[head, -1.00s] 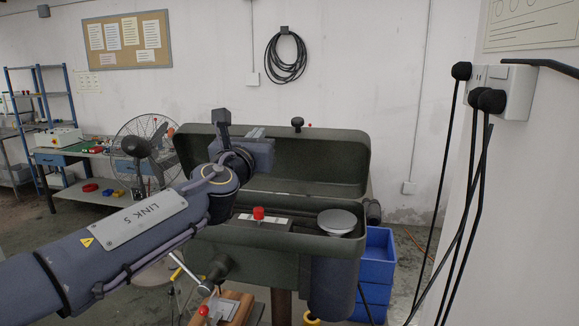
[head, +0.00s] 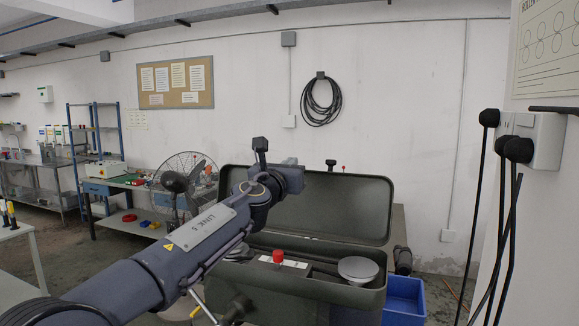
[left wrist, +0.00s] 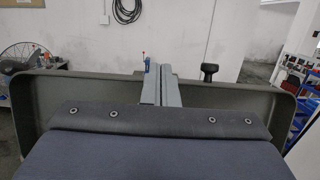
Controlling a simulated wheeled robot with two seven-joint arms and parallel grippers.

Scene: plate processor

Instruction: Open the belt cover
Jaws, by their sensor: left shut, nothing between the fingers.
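The belt cover (head: 345,208) is the dark green lid of the machine. It stands raised and tilted back, with its hollow inside facing me; it also shows in the left wrist view (left wrist: 90,88). My left gripper (left wrist: 161,84) is shut and empty, in front of the raised cover, with its fingertips near the cover's upper edge. In the head view my left arm hides the left part of the cover, and the fingers are mostly hidden. The cover's black knob (left wrist: 209,70) stands beyond its top edge. My right gripper is not in view.
The open machine body shows a red button (head: 278,256) and a round metal disc (head: 358,268). A blue crate (head: 404,298) stands to its right. A fan (head: 185,185) and a workbench are behind on the left. Black cables (head: 500,220) hang from the right wall.

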